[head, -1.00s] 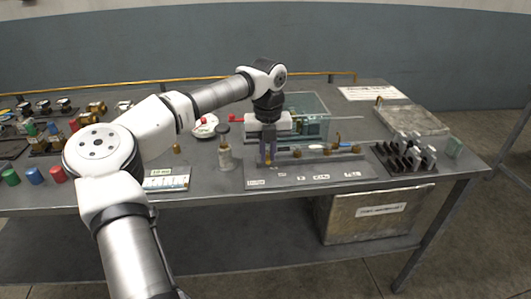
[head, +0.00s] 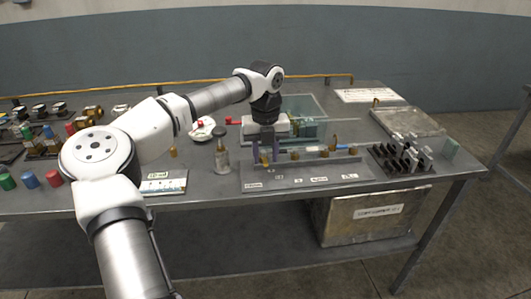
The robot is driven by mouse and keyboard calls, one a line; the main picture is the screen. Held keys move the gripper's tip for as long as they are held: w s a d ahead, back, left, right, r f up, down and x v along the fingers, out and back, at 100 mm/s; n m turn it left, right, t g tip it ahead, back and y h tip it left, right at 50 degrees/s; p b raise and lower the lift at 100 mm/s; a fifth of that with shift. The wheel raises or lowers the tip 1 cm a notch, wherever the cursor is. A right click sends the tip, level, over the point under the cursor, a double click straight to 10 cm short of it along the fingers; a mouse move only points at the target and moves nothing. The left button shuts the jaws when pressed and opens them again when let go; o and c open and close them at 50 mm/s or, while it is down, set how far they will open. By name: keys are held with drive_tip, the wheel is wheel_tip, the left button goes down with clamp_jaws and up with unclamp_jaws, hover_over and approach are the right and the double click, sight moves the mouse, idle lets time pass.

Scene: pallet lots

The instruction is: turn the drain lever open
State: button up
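My gripper (head: 265,155) points down over the left end of a grey fixture plate (head: 300,180). Its two dark purple fingers stand apart, on either side of a small brass-coloured part (head: 265,159). I cannot tell whether they touch it. A row of brass-coloured fittings (head: 324,151) and a blue piece (head: 343,150) runs right along the fixture, with an upright brass piece (head: 335,141) behind. The labels are too small to read, so I cannot tell which part is the drain lever. A red-handled part (head: 235,121) lies left of my wrist.
A grey-capped bottle (head: 221,154) stands close left of my gripper. A clear bin (head: 307,107) is behind it. A dark rack (head: 400,157) is to the right. Coloured cylinders (head: 31,179) stand at far left. The table's front edge (head: 340,196) is near the fixture.

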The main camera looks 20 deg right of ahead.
sight(265, 160)
wheel_tip(265, 160, up, 14)
drive_tip(key=b, duration=0.1)
idle(0.4)
drive_tip(key=shift+f, duration=0.1)
